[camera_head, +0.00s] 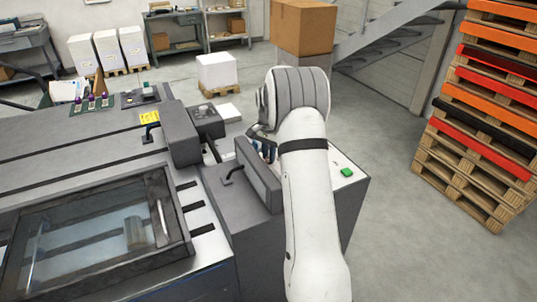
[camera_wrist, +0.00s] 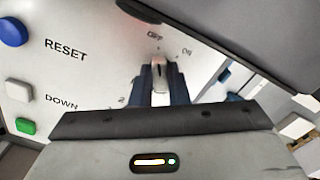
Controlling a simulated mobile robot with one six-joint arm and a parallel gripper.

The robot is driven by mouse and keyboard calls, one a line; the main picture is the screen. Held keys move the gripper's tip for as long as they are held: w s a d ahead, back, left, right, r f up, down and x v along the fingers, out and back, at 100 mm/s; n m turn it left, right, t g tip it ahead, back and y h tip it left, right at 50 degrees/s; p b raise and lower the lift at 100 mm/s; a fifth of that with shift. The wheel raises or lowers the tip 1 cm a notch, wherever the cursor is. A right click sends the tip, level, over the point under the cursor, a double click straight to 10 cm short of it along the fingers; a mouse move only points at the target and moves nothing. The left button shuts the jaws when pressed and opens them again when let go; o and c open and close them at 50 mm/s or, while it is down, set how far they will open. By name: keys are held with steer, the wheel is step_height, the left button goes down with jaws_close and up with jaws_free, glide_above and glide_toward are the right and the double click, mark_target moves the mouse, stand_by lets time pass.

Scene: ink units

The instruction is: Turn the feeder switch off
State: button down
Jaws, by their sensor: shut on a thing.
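The feeder switch (camera_wrist: 158,72) is a small silver-grey rotary knob on a light panel, in the upper middle of the wrist view. Marks that look like OFF and ON stand just beyond it, OFF nearly straight above and ON to the upper right. The knob's tip points up, closer to OFF. My gripper (camera_wrist: 160,84) is shut on the knob, with one dark blue finger on each side. In the head view my arm hides the switch, and only a bit of my gripper shows beside the arm.
A dark grey housing (camera_wrist: 250,40) rises close at the upper right. In the head view, stacked pallets (camera_head: 480,110) stand right, with open floor between.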

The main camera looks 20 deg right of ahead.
steer(key=c, duration=1.4)
jaws_free()
steer(key=shift+r+b, duration=0.35)
steer(key=shift+r, duration=3.55)
